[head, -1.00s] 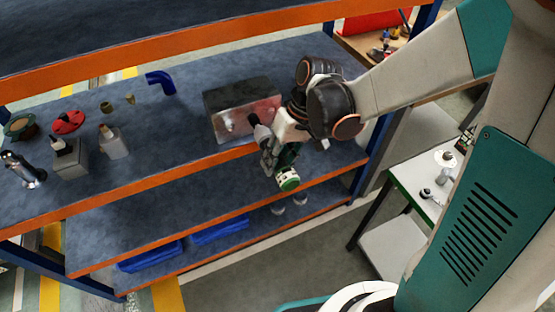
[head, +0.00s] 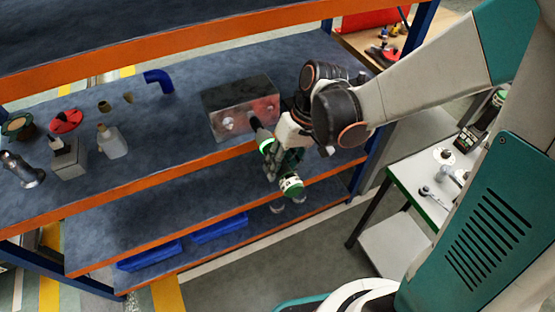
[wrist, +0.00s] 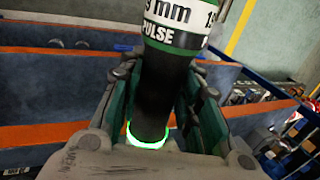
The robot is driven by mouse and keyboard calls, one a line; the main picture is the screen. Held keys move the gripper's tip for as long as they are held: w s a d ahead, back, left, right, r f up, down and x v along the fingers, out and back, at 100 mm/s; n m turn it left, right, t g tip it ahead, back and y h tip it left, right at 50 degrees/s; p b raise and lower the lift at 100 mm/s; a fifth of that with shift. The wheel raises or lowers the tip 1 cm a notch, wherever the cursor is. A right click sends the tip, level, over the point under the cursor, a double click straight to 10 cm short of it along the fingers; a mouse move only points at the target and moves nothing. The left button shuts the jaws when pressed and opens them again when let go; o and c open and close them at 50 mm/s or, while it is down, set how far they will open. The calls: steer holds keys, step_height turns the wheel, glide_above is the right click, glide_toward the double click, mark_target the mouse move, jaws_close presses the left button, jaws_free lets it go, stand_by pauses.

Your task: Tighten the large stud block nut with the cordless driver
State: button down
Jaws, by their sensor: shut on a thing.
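The cordless driver (head: 291,186) is held in my gripper (head: 280,152), its nose pointing up and left toward the stud block. In the wrist view my gripper (wrist: 160,108) is shut around the dark handle of the driver (wrist: 165,85), which has a green and white labelled end. A ring on the driver glows green. The stud block (head: 238,93) is a grey metal box on the upper blue shelf, with round studs on its front face. The driver's nose is close to the right part of that face; I cannot tell if it touches the large nut there.
The blue shelf (head: 185,135) has an orange front edge. A blue elbow pipe (head: 158,79), a red part (head: 66,121) and bottles stand left of the block. Blue bins (head: 150,255) sit on the lower shelf. A white table (head: 415,180) with small tools stands at right.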

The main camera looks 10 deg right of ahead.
mark_target(288, 171)
steer(key=shift+s+d, duration=0.2)
steer(key=shift+s, duration=0.65)
steer(key=shift+s+d, duration=0.2)
steer(key=shift+s, duration=0.6)
